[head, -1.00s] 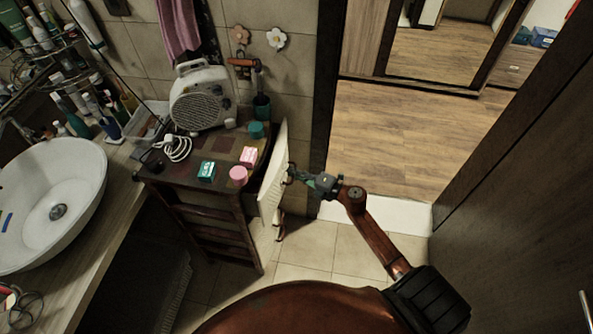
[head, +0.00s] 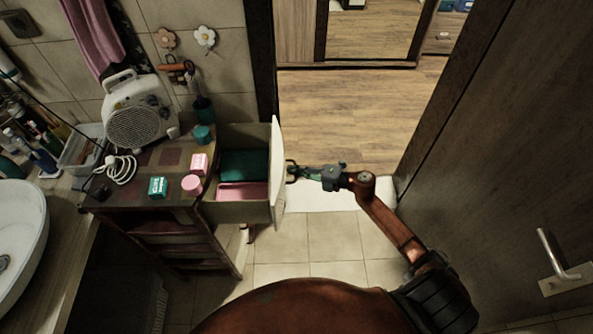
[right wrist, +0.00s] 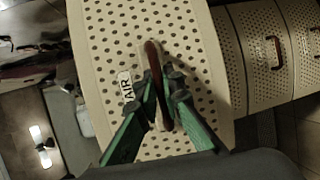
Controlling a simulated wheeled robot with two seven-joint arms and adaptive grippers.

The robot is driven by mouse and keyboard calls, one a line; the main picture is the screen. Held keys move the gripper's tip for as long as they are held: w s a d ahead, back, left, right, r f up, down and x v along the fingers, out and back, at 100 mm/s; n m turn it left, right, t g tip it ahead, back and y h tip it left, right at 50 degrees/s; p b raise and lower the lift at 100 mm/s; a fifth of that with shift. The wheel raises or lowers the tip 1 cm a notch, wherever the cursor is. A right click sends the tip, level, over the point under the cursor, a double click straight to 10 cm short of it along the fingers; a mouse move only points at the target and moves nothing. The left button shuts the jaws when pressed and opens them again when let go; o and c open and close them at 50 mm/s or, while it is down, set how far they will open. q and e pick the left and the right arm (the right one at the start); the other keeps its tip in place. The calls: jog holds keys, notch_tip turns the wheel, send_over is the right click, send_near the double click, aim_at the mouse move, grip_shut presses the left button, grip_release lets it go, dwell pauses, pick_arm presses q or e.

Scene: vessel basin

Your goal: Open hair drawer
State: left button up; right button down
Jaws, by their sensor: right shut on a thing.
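The hair drawer (head: 277,172) is the top drawer of the brown cabinet and stands pulled well out to the right. Inside it lie a dark green item (head: 245,164) and a pink item (head: 242,190). In the right wrist view its perforated cream front (right wrist: 205,70) carries a label (right wrist: 127,86) ending in "AIR", partly hidden, and a dark handle (right wrist: 153,60). My right gripper (head: 291,172) is at the outer face of the front. Its green fingers (right wrist: 160,100) are shut on the handle. My left gripper is not in view.
The cabinet top (head: 150,195) holds a white fan heater (head: 138,115), small boxes and a pink round container (head: 192,184). Lower perforated drawer fronts (right wrist: 262,50) look shut. A washbasin (head: 20,235) is at left, a door (head: 500,150) at right. Tiled floor (head: 325,240) is clear.

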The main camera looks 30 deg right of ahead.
jog(key=c, duration=2.3)
grip_release()
jog(key=shift+d, duration=0.1)
jog(key=shift+s, duration=0.1)
jog(key=v, duration=1.2)
